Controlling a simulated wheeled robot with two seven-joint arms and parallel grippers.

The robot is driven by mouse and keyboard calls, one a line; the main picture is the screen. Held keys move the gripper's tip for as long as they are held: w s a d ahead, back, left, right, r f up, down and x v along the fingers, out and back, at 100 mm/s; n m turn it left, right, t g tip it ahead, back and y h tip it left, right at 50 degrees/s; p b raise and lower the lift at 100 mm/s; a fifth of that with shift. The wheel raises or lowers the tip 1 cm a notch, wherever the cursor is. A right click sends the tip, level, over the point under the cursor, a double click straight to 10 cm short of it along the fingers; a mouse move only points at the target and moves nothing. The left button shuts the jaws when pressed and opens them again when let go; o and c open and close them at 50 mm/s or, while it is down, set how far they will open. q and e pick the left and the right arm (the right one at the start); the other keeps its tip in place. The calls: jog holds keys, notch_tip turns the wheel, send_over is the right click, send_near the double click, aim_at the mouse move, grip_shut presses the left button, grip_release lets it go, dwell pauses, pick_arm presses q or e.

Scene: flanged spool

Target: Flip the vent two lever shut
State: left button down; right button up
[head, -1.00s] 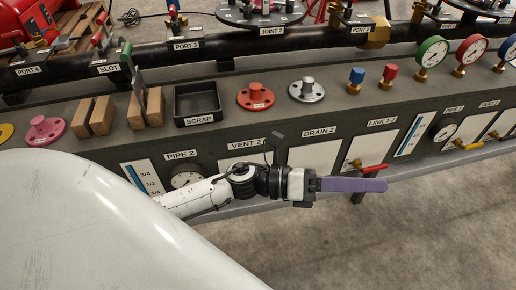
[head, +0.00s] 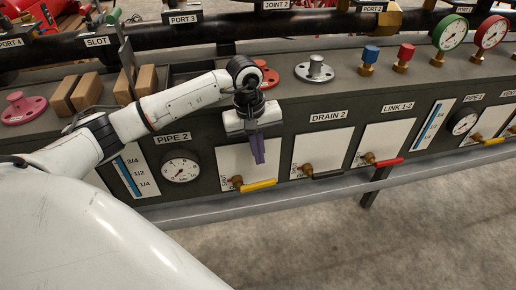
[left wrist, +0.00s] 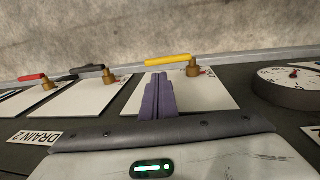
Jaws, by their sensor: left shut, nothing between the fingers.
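The vent two lever (head: 258,185) is yellow and lies roughly level, pointing right from its brass valve (head: 237,182), low on a white panel (head: 232,160). In the left wrist view the yellow lever (left wrist: 168,59) and its brass valve (left wrist: 194,69) show beyond the fingertips. My left gripper (head: 258,160) hangs in front of that panel, purple fingers pointing down, just above the lever and apart from it in the head view. Its fingers (left wrist: 158,82) are together and empty. The gripper hides the VENT 2 label. My right gripper is not in view.
To the right are the DRAIN 2 black lever (head: 328,175) and the LINK 1-2 red lever (head: 388,162). The PIPE 2 gauge (head: 180,168) is on the left. A grey rail (head: 300,193) runs below the panels. Flanges and wooden blocks stand on the bench top above.

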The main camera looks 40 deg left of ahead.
aim_at(264, 181)
pick_arm(q)
jog(key=f, duration=0.2)
jog(key=f+b, duration=0.1)
jog(key=f, duration=0.1)
jog(key=f+b, duration=0.1)
jog(key=f, duration=0.2)
jog(key=shift+w+d, duration=0.3)
jog(key=shift+d, duration=0.05)
jog(key=shift+w+f, duration=0.1)
jog(key=shift+f, duration=0.55)
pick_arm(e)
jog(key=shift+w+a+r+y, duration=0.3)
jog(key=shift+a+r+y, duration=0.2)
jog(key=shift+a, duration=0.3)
